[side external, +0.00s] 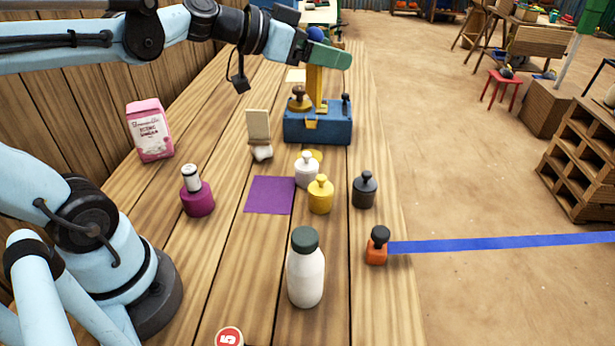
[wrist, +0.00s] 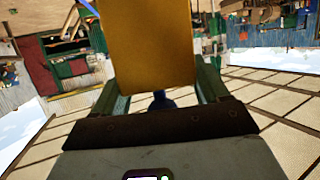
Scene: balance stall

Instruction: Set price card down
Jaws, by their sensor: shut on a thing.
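My gripper (side external: 333,57), with green fingers, is above the blue box-like balance (side external: 318,127). It is shut on a flat yellow upright piece (side external: 314,90), which also fills the middle between the fingers in the wrist view (wrist: 153,45). A blue knob (side external: 316,33) shows just above the fingers. The yellow piece reaches down to the blue balance; whether it is joined to it I cannot tell. A plain beige card-like panel (side external: 258,125) stands upright on the table left of the balance, apart from my gripper. No writing shows on it, so I cannot tell if it is the price card.
A purple mat (side external: 270,195) lies mid-table. Around it stand a magenta weight (side external: 197,200), white (side external: 307,172), yellow (side external: 320,197) and black (side external: 364,191) weights. A white bottle (side external: 305,272), orange stamp-like piece (side external: 376,250) and pink packet (side external: 151,132) stand farther out.

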